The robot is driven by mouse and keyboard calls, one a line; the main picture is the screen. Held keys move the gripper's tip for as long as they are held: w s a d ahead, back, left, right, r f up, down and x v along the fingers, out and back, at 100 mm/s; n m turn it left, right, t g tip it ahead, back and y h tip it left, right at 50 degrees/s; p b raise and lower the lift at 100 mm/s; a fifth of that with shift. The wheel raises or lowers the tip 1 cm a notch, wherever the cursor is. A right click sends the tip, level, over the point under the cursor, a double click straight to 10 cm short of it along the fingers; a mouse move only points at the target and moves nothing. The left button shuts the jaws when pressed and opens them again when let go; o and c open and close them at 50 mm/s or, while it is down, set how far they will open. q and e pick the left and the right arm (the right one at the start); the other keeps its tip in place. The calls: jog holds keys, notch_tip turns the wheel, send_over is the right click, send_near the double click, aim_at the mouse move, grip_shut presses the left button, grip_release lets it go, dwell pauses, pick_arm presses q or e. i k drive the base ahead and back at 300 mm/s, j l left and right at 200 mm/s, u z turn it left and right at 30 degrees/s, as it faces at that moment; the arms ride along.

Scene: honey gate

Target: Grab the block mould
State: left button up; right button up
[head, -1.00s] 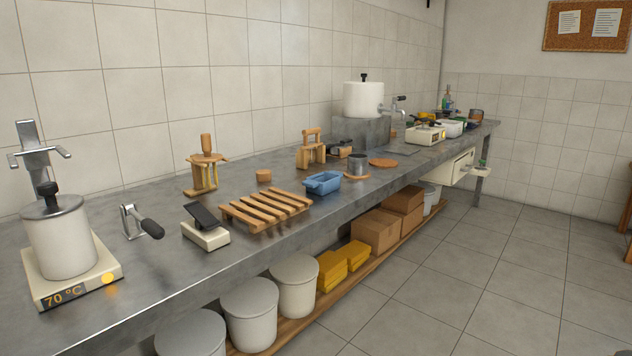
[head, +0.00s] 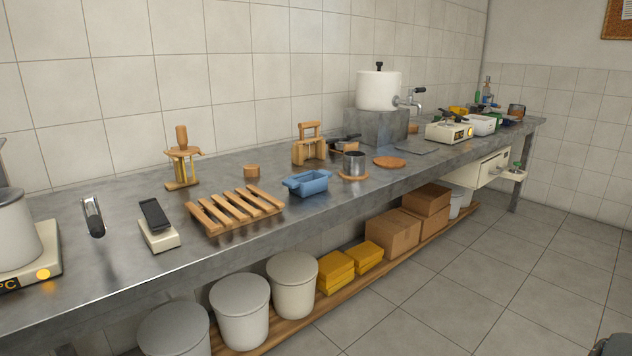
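A small blue open-topped rectangular mould (head: 306,184), which looks like the block mould, stands upright near the front edge of the steel counter (head: 330,212). It sits between a slatted wooden rack (head: 235,209) on its left and a grey metal cup (head: 354,163) on its right. Nothing touches it, and its inside is only partly seen. Neither of my grippers can be made out in the head view.
Behind the mould stand a wooden frame (head: 309,150) and a small wooden block (head: 251,170). A white tank with a tap (head: 378,90) stands farther right. Lidded buckets (head: 292,285) and boxes (head: 392,233) fill the lower shelf.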

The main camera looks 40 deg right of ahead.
aim_at(310, 183)
jog(key=k+l, duration=0.1)
jog(key=l, duration=0.8)
jog(key=k+l+u, duration=0.1)
jog(key=l, duration=0.35)
jog(key=k+l, duration=0.1)
jog(key=l, duration=0.35)
jog(key=k+l, duration=0.1)
jog(key=l, duration=0.35)
